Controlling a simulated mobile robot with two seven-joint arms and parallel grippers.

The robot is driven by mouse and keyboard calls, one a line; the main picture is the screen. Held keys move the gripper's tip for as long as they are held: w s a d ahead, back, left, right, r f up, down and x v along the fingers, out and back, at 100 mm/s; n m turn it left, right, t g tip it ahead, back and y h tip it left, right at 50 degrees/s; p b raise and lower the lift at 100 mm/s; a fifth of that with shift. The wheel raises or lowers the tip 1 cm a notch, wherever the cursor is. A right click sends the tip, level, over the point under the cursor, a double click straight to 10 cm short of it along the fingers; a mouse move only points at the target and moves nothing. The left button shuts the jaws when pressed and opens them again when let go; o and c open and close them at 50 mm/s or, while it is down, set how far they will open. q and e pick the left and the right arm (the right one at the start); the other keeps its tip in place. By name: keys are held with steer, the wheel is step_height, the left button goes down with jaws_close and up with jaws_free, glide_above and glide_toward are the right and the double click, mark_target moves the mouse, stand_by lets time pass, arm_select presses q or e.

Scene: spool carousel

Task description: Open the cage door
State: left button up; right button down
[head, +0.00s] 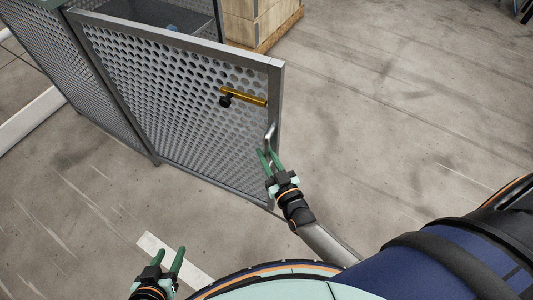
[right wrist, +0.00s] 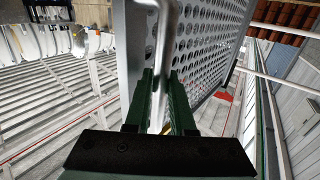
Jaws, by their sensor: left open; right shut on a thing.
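The cage door (head: 185,110) is a grey framed panel of perforated metal in the head view, swung out from the cage at an angle. A yellow latch lever (head: 249,98) with a black knob sits on its upper right part. A bent metal handle (head: 270,134) stands on the door's right edge. My right gripper (head: 269,158) is at this handle; in the right wrist view its green fingers are shut around the handle bar (right wrist: 167,60), beside the perforated panel (right wrist: 210,45). My left gripper (head: 170,262) is open and empty at the bottom left, apart from the door.
The cage's perforated side wall (head: 65,60) stands at the left. A wooden crate (head: 255,22) stands behind the door. The concrete floor to the right of the door is clear. A white stripe (head: 175,258) lies on the floor near my left gripper.

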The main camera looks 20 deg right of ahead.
steer(key=c, duration=0.8)
jaws_free()
steer(key=shift+o, duration=0.2)
steer(key=shift+s, duration=0.1)
